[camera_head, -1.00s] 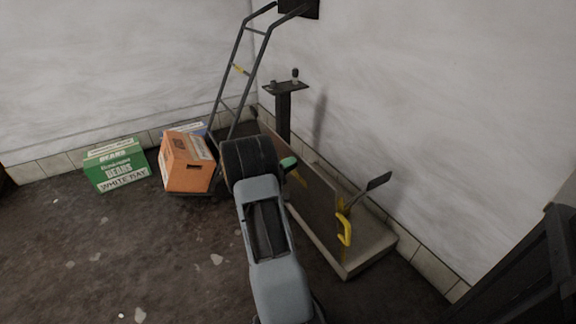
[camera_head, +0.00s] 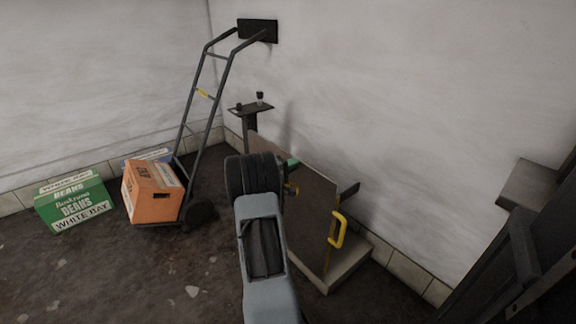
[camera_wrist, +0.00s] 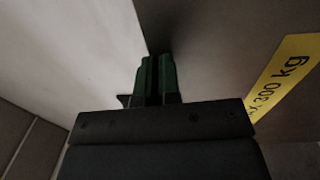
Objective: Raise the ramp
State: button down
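The ramp (camera_head: 308,205) is a brown flat panel with a yellow handle (camera_head: 339,230) on its edge. It stands steeply up from the low platform (camera_head: 348,268) beside the wall. My gripper (camera_head: 292,163) has green fingertips, partly hidden behind my wrist, near the panel's upper left part. In the wrist view my gripper's green fingers (camera_wrist: 157,76) are close together with nothing visible between them. A brown surface with a yellow "300 kg" label (camera_wrist: 281,85) lies at their right. I cannot tell whether the fingers touch the panel.
A hand truck (camera_head: 203,95) leans left of my arm with an orange box (camera_head: 150,193) on it. A green box (camera_head: 74,205) stands farther left. A post with a small top (camera_head: 251,108) stands behind the ramp. Dark equipment (camera_head: 515,265) is at right; floor at lower left is clear.

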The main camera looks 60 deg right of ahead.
jog(key=shift+s+d+r, duration=0.1)
jog(key=shift+d+r, duration=0.25)
jog(key=shift+r, duration=0.05)
jog(key=r+p+v, duration=0.1)
jog(key=v, duration=1.3)
jog(key=shift+a+f, duration=0.35)
jog(key=shift+f, duration=0.1)
jog(key=s+a+r+n+t+y+p, duration=0.1)
jog(key=s+a+r+t+y+p, duration=0.1)
jog(key=a+r+y+p, duration=0.4)
jog(key=s+a+r+n+t+y+p, duration=0.1)
jog(key=s+a+r+t+y+p, duration=0.2)
jog(key=a+r+p, duration=1.4)
jog(key=s+a+r+n+t+y+p, duration=0.1)
jog(key=s+a+r+t+y+p, duration=0.2)
jog(key=a+r+y+p, duration=0.6)
jog(key=a+r+t+p, duration=0.1)
jog(key=a+r+p, duration=0.1)
jog(key=a+r, duration=0.3)
jog(key=shift+s+r+n, duration=0.15)
jog(key=shift+r+n, duration=0.15)
jog(key=shift+n, duration=0.1)
jog(key=shift+a, duration=0.1)
